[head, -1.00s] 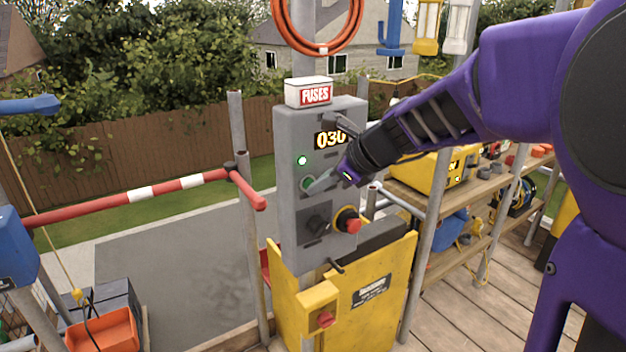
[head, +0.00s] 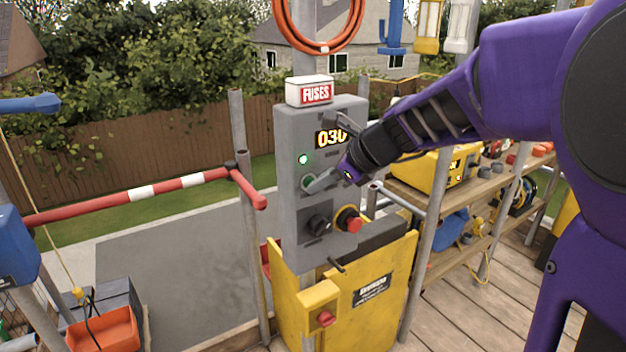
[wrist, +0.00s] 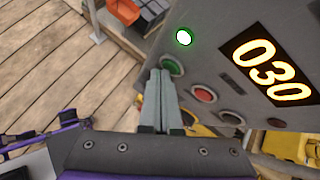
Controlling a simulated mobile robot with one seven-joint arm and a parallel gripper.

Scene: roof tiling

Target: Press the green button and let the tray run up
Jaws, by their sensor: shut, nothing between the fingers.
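The green button (head: 308,182) is on the left of the grey control box (head: 290,225), below a lit green lamp (head: 303,159). The button also shows in the wrist view (wrist: 172,65). My gripper (head: 314,187) is shut and empty, with its fingertips right at the green button. In the wrist view the fingers (wrist: 160,72) lie together just beside the button's lower left edge. I cannot tell whether they touch it. An orange open tray (head: 103,331) is low at the left, by dark grey blocks. The display (head: 330,139) reads 030.
A red knob (head: 353,225) and a black knob (head: 319,224) sit below the green button. A yellow cabinet (head: 290,310) stands beneath. A red and white rail (head: 140,192) crosses at left. Shelves with tools (head: 480,190) stand at right.

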